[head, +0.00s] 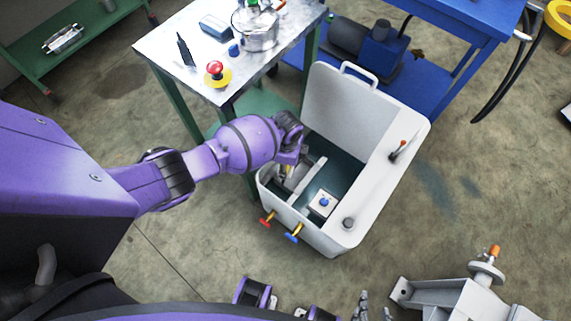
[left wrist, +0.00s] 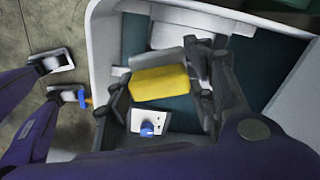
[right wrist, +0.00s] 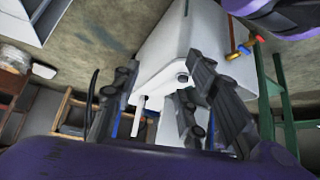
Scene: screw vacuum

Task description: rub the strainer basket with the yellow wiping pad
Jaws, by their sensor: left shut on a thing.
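The yellow wiping pad (left wrist: 160,82) is gripped between the fingers of my left gripper (left wrist: 165,88), inside the open white tub. In the head view my left gripper (head: 290,160) reaches down into the tub's left part, and the arm hides most of the pad. A pale grey piece (left wrist: 178,35) lies beyond the pad in the left wrist view. It may be part of the strainer basket, but I cannot tell, nor whether the pad touches it. My right gripper (right wrist: 160,95) has its fingers apart with nothing between them, outside the tub.
The white tub (head: 348,107) has its lid raised. A white block with a blue knob (head: 323,203) sits inside. Red and blue valves (head: 280,227) stick out at the front. A metal-topped table (head: 170,45) and a blue bench (head: 460,18) stand behind. A grey vise-like fixture (head: 450,292) is at lower right.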

